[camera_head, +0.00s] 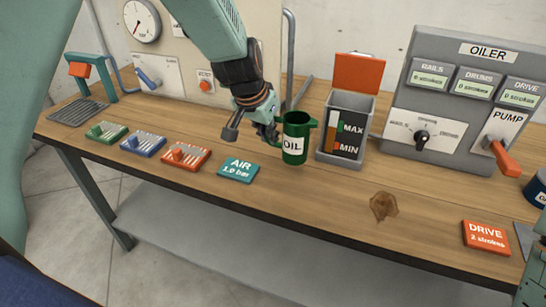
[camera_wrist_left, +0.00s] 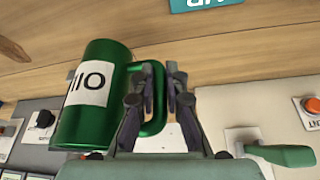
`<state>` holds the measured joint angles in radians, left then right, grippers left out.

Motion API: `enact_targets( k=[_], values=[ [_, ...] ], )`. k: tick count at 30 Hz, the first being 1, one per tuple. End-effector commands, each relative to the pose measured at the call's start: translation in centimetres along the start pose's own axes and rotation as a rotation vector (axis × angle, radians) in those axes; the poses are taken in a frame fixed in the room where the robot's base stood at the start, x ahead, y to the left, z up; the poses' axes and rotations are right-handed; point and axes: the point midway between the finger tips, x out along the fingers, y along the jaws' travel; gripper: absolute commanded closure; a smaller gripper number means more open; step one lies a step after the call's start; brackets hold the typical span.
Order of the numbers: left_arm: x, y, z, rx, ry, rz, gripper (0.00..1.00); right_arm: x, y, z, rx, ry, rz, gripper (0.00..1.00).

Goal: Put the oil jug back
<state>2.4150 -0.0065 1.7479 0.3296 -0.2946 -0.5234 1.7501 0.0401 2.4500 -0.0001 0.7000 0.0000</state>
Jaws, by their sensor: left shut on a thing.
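The green oil jug (camera_head: 296,139) has a white OIL label and stands upright at the wooden bench, left of the grey oil reservoir. I cannot tell for sure whether its base touches the bench top. My left gripper (camera_head: 276,134) comes in from the upper left and is shut on the jug's handle. In the left wrist view the jug (camera_wrist_left: 92,110) is on the left, and the fingers of my left gripper (camera_wrist_left: 160,95) close around its handle. My right gripper is not clearly visible.
The reservoir (camera_head: 330,157) has its orange lid (camera_head: 359,73) raised. The OILER panel (camera_head: 460,95) with a red pump handle (camera_head: 503,160) stands right. A brown stain (camera_head: 383,206) marks the bench (camera_head: 310,200). An AIR card (camera_head: 238,170) and a DRIVE card (camera_head: 486,237) lie near the front edge.

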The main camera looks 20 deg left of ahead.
Motion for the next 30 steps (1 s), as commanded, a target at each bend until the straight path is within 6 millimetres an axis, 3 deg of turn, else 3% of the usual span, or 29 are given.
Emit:
enact_targets(
  k=[14,27,28,30],
  values=[
    [4.7,-0.2,2.1,-0.003,0.000,0.000,1.00,1.5,0.0,0.0,0.000,0.000,0.000,0.60],
    [5.2,-0.2,2.3,-0.001,0.001,-0.001,1.00,2.0,0.0,0.0,0.000,0.000,0.000,0.60],
    [5.1,-0.2,2.3,-0.001,0.001,0.000,0.86,1.9,0.0,0.0,0.000,0.000,0.000,0.60],
    [5.1,-0.2,2.2,-0.001,0.001,0.000,0.80,1.9,0.0,0.0,0.000,0.000,0.000,0.60]
  ],
)
